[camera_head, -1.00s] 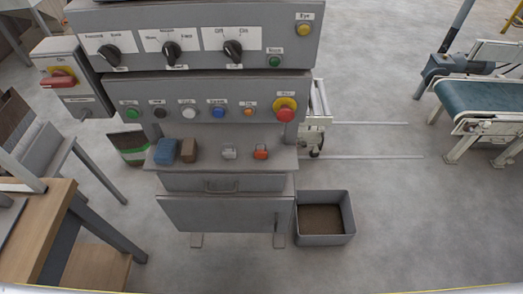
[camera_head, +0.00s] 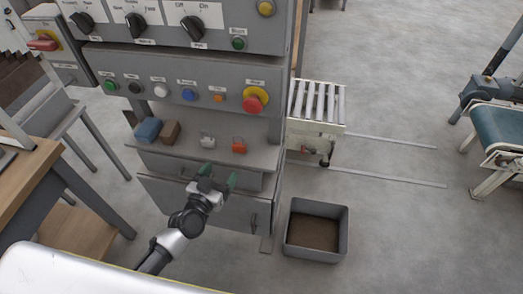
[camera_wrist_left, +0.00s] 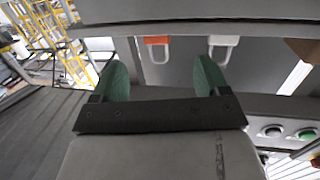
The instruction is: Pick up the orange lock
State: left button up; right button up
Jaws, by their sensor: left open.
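The orange lock (camera_head: 239,145) sits on the panel's narrow shelf, to the right of a light grey lock (camera_head: 207,141). In the left wrist view the orange lock (camera_wrist_left: 157,41) shows its pale shackle, ahead of and between the fingers. The grey lock (camera_wrist_left: 223,42) is there just ahead of the right-hand finger. My left gripper (camera_head: 218,177) is open and empty, with green fingers. It is in front of and below the shelf edge, apart from both locks. My right gripper is not in view.
A blue block (camera_head: 148,130) and a brown block (camera_head: 171,132) lie on the shelf's left part. Buttons and a red emergency stop (camera_head: 255,99) are above the shelf. A grey bin (camera_head: 318,229) stands on the floor at right. A wooden table (camera_head: 25,185) is at left.

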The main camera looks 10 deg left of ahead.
aim_at(239, 144)
pick_arm(q)
jog(key=shift+t, duration=0.5)
jog(key=w+r, duration=0.1)
jog(key=w, duration=0.1)
jog(key=w+d+r, duration=0.1)
jog(key=w, duration=0.1)
jog(key=w+d+r, duration=0.1)
jog(key=shift+w, duration=0.4)
jog(key=shift+w+d, duration=0.2)
jog(key=shift+w, duration=0.4)
jog(key=b+x, duration=0.1)
jog(key=x, duration=0.3)
jog(key=shift+w+f, duration=0.15)
jog(key=shift+w, duration=0.05)
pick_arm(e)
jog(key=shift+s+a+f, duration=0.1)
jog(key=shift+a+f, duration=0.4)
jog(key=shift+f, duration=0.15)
pick_arm(q)
jog(key=shift+s, duration=0.1)
jog(key=shift+c, duration=0.2)
jog(key=c, duration=0.9)
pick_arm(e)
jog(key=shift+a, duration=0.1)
